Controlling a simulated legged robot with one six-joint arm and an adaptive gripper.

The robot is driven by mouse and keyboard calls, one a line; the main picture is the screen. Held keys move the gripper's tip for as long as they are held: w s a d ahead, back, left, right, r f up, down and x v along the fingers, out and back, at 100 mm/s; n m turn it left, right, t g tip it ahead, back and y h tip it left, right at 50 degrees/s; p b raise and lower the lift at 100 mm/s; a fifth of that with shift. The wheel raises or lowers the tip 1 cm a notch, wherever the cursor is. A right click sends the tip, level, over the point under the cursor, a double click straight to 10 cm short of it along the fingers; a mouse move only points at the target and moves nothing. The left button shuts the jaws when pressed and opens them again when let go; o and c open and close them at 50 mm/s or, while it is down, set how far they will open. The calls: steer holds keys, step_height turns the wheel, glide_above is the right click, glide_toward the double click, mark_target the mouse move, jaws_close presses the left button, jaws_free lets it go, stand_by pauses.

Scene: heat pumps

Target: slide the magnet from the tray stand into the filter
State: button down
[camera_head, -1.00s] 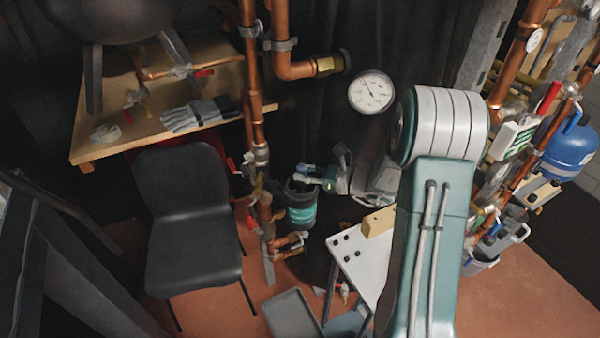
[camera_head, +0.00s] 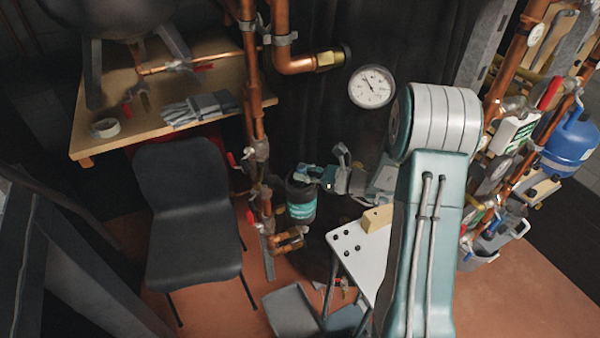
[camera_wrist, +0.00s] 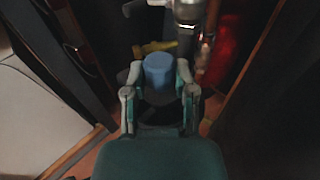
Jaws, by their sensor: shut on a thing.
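My gripper (camera_head: 318,176) is at the top of a dark canister with a teal band, the filter (camera_head: 301,211), beside the copper pipes. In the wrist view, my gripper (camera_wrist: 159,88) is shut on a blue round-topped piece, which I take to be the magnet (camera_wrist: 158,70). The magnet's lower part is hidden, and in the head view I cannot make it out between the fingers. I cannot tell how far it sits inside the filter. The white tray stand (camera_head: 349,262) is below and right of the filter, with several dark round spots on top.
A wooden block (camera_head: 377,219) lies on the tray stand. Copper pipes (camera_head: 254,130) run upright just left of the filter. A black chair (camera_head: 190,220) and a grey bin (camera_head: 291,311) stand nearby.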

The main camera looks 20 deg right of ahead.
steer(key=shift+f, duration=1.05)
steer(key=shift+c, duration=1.8)
jaws_free()
step_height(320, 180, up, 18)
steer(key=s+a+n+g+h, duration=0.2)
steer(key=s+a+n+g, duration=0.15)
steer(key=s+n, duration=0.3)
steer(key=s+a+n+g+h, duration=0.25)
steer(key=s+a+n, duration=0.2)
steer(key=s, duration=0.35)
steer(key=s+d+n+t+h, duration=0.1)
steer(key=s+d+n+h, duration=0.6)
steer(key=s+n, duration=0.5)
steer(key=shift+n+t+h, duration=0.4)
steer(key=shift+n+h, duration=0.7)
steer(key=shift+h, duration=0.15)
